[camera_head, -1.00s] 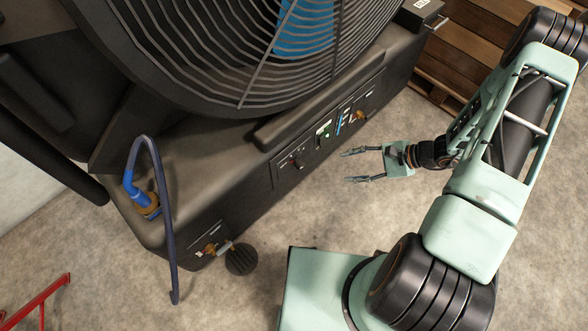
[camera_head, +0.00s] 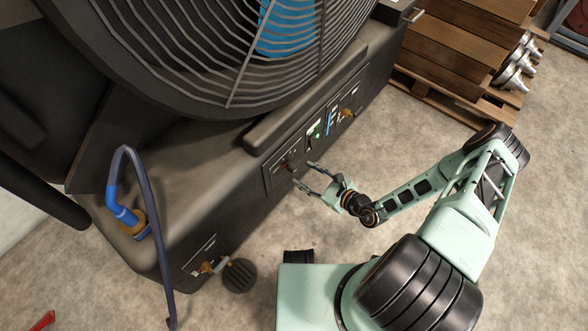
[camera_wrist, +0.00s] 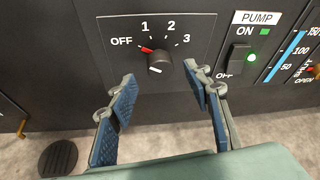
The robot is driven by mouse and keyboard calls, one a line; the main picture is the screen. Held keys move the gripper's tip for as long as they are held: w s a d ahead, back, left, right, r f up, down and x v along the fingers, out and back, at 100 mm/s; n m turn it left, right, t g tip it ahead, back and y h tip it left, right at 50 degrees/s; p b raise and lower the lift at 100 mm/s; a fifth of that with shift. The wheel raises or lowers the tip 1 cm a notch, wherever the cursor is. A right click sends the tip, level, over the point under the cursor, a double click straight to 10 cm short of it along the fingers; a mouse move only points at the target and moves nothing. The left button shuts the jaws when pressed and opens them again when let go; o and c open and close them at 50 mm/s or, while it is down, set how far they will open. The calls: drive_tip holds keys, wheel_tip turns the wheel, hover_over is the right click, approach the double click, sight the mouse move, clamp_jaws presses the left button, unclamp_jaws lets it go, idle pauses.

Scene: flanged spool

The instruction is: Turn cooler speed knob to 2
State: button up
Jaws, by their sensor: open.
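The cooler speed knob (camera_wrist: 159,63) is a dark round knob with a red pointer on a black panel (camera_wrist: 110,80) marked OFF, 1, 2 and 3. Its red pointer is turned up and left, toward the OFF mark. The knob's panel also shows in the head view (camera_head: 283,170), on the side of the big black cooler (camera_head: 215,150). My gripper (camera_wrist: 160,76) is open and empty. Its two blue-padded fingers point at the panel, one to each side and lower than the knob, with no visible contact. In the head view my gripper (camera_head: 305,175) is just in front of the panel.
A PUMP switch (camera_wrist: 240,60) with a lit green light and a blue gauge (camera_wrist: 287,58) are right of the knob panel. A dark hose (camera_head: 150,210) loops at the cooler's left end. Wooden pallets (camera_head: 450,55) stand at right.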

sight(296, 169)
drive_tip(key=b+x, duration=0.1)
drive_tip(key=x, duration=0.5)
drive_tip(key=shift+w+a, duration=0.15)
drive_tip(key=c, duration=1.2)
drive_tip(key=shift+o, duration=0.2)
